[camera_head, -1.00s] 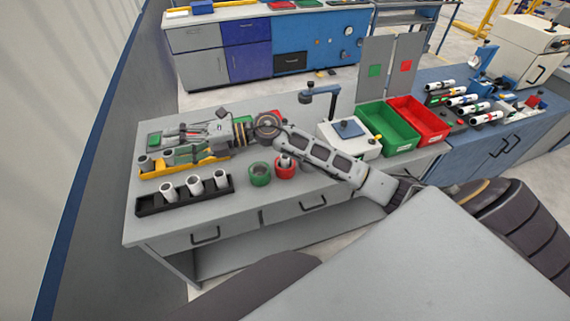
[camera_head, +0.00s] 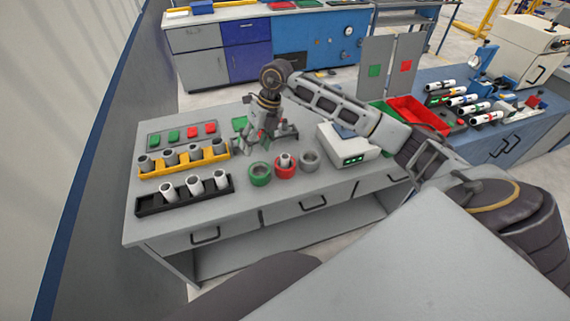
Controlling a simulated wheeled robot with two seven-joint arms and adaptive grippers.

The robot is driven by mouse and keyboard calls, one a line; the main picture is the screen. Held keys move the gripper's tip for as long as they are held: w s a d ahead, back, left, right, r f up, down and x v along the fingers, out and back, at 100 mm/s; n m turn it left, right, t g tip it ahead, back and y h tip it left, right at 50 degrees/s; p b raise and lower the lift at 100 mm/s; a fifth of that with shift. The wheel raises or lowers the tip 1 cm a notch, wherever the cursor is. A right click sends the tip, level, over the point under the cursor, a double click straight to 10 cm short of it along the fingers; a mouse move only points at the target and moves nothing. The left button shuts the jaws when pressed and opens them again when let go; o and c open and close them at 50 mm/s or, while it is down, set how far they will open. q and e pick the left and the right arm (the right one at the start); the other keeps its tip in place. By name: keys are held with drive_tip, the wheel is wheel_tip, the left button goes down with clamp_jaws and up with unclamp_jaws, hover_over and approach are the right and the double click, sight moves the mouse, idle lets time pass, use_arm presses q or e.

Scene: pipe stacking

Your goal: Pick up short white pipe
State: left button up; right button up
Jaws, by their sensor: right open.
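Three short white pipes stand in the black rack (camera_head: 185,202) at the front left of the bench: a left one (camera_head: 167,191), a middle one (camera_head: 194,186) and a right one (camera_head: 220,180). Another white piece (camera_head: 284,160) stands inside the red ring (camera_head: 285,172). My right gripper (camera_head: 259,148) points down, open and empty, above the bench behind the green ring (camera_head: 260,177). It is right of and behind the black rack, apart from the pipes. My left gripper is not in view.
A yellow rack (camera_head: 184,168) with several grey pipes stands behind the black rack. A grey ring (camera_head: 309,160) and a white device (camera_head: 350,150) are to the right. Green and red bins (camera_head: 418,115) stand further right, partly behind my arm. The bench front is clear.

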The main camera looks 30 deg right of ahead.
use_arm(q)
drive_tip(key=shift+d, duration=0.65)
use_arm(e)
drive_tip(key=d+r+m+h, duration=0.1)
drive_tip(key=d+r+h, duration=0.1)
drive_tip(key=d, duration=0.8)
drive_tip(key=shift+s+g+h, duration=0.15)
drive_tip(key=shift+g+h, duration=0.15)
drive_tip(key=shift+h, duration=0.6)
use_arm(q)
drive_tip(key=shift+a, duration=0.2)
use_arm(e)
hover_over(284, 156)
wheel_tip(284, 156, down, 7)
drive_tip(key=shift+f+p, duration=0.2)
drive_tip(key=shift+p, duration=0.15)
drive_tip(key=shift+f, duration=0.55)
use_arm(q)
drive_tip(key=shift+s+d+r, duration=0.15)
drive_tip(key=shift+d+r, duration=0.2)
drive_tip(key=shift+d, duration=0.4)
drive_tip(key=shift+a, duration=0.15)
